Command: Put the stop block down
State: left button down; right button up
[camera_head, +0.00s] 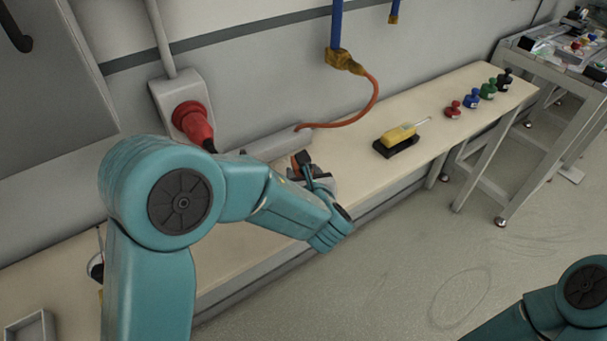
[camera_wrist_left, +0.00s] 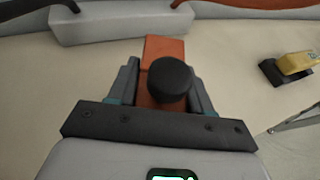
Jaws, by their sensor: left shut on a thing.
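The stop block is an orange-brown block (camera_wrist_left: 165,48) with a round black knob (camera_wrist_left: 170,80) on it. In the left wrist view it sits between the two grey fingers of my left gripper (camera_wrist_left: 163,88), which is shut on it. In the head view my left gripper (camera_head: 310,172) is over the pale bench (camera_head: 345,160), and only a small orange and black part of the block shows there, mostly hidden by the gripper and arm. I cannot tell whether the block touches the bench. My right gripper is out of view; only part of my right arm shows at the lower right.
A yellow tool (camera_head: 400,133) lies on a black base (camera_head: 396,147) to the right on the bench. Several coloured knobbed pieces stand farther right. A grey bar (camera_head: 265,142) lies along the wall, with an orange cable (camera_head: 372,100) behind. Bench surface between gripper and yellow tool is clear.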

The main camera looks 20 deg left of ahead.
pick_arm(q)
jog(key=shift+r, duration=0.15)
jog(key=shift+c, duration=2.4)
grip_release()
jog(key=shift+f, duration=0.25)
jog(key=shift+r, duration=0.25)
jog(key=v, duration=1.2)
jog(key=shift+f, duration=0.1)
